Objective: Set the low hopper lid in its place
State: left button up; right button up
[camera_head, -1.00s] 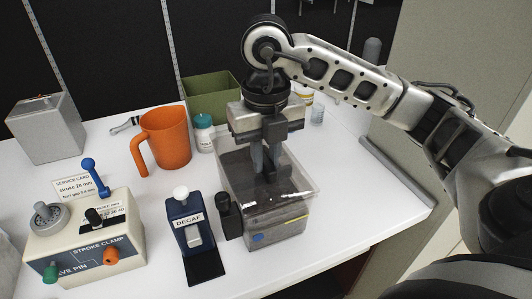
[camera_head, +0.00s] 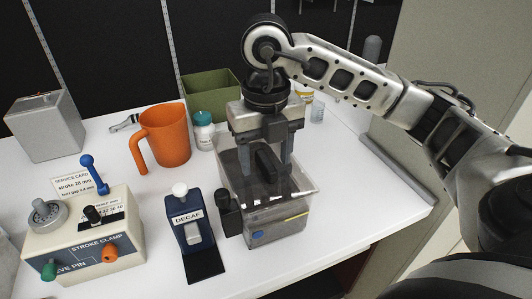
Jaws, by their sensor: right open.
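The low hopper (camera_head: 290,214) is a clear-walled box on the right part of the counter, with a blue dot on its front. The smoky see-through hopper lid (camera_head: 293,186) lies over its top, and looks level. A dark upright handle (camera_head: 268,160) rises from the lid. My right gripper (camera_head: 266,161) is directly above the lid, with its fingers spread on either side of the handle and apart from it. The lid's far edge is partly hidden by the gripper, so I cannot tell whether it sits fully flush. My left gripper is out of view.
The blue DECAF unit (camera_head: 187,222) and a small black block (camera_head: 229,213) stand close left of the hopper. Behind are an orange jug (camera_head: 166,137), a teal-capped jar (camera_head: 203,134) and a green bin (camera_head: 212,95). The stroke clamp box (camera_head: 85,235) is at left.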

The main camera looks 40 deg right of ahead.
notch_tip(320, 180, up, 7)
jog(key=p, duration=0.5)
jog(key=shift+r+p, duration=0.2)
jog(key=shift+p, duration=0.2)
jog(key=shift+r, duration=0.4)
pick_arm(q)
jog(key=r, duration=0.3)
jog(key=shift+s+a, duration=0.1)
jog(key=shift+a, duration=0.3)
pick_arm(e)
jog(key=shift+f, duration=0.1)
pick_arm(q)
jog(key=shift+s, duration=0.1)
